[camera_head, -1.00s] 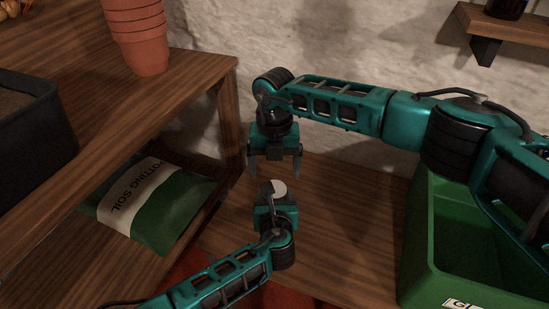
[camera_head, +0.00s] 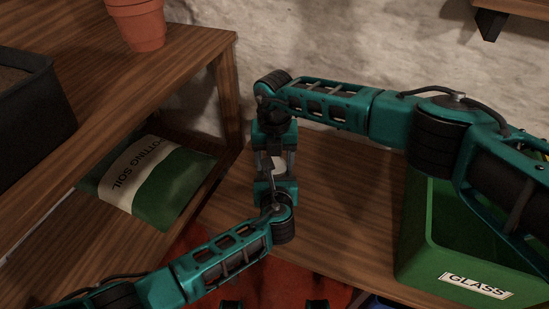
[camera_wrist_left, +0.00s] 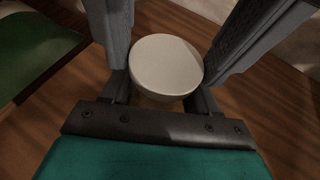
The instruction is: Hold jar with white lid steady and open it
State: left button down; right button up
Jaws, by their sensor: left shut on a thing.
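The jar's round white lid (camera_wrist_left: 166,66) faces the camera in the left wrist view; a little of the jar's body shows under its near edge. In the head view the lid (camera_head: 279,166) shows as a pale spot between the two grippers. My left gripper (camera_head: 276,180) is shut on the jar from the near side. My right gripper (camera_head: 277,172) points down over the jar, its fingers spread on both sides of the lid. Those grey fingers also flank the lid in the left wrist view; whether they touch it, I cannot tell. Most of the jar is hidden.
A green bin (camera_head: 427,275) labelled GLASS stands at the right on the wooden bench (camera_head: 335,222). A potting soil bag (camera_head: 170,190) lies on the lower shelf at left. The bench middle is clear.

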jog(key=c, duration=0.6)
jog(key=o, duration=1.1)
jog(key=shift+r, duration=3.85)
jog(key=shift+f, duration=3.85)
jog(key=c, duration=1)
jog(key=o, duration=1)
jog(key=shift+r, duration=0.1)
